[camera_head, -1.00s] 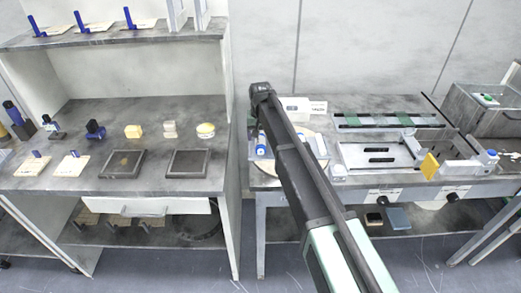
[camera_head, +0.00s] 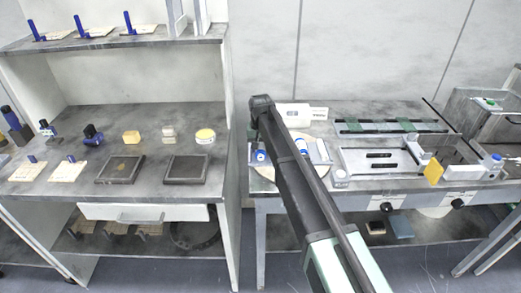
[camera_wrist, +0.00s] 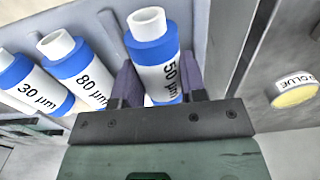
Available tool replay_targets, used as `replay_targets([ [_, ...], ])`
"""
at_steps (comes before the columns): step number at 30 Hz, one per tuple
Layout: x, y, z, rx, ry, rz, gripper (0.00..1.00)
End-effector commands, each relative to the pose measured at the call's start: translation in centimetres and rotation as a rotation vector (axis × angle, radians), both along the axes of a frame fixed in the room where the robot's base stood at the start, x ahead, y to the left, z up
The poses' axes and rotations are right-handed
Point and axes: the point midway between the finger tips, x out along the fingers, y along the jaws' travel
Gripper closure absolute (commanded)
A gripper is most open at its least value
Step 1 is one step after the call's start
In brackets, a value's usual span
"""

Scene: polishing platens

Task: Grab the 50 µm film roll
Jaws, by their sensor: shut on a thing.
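The 50 µm film roll (camera_wrist: 155,62) is a blue-banded cylinder with a white core and black "50 µm" print, in the wrist view. My gripper (camera_wrist: 157,82) is shut on it, with one dark finger on each side. In the head view my arm covers the gripper.
A glue container (camera_wrist: 295,92) is at the right of the wrist view. The left shelf unit holds two dark square plates (camera_head: 120,170).

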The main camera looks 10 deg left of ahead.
Motion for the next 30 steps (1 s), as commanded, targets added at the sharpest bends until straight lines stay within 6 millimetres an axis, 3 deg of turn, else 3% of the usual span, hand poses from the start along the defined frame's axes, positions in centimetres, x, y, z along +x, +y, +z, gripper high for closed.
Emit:
replay_targets([
  [25, 0.0, 0.0, 0.04, 0.0, 0.0, 0.0, 0.84],
  [30, 0.0, 0.0, 0.95, 0.0, 0.0, 0.0, 0.84],
])
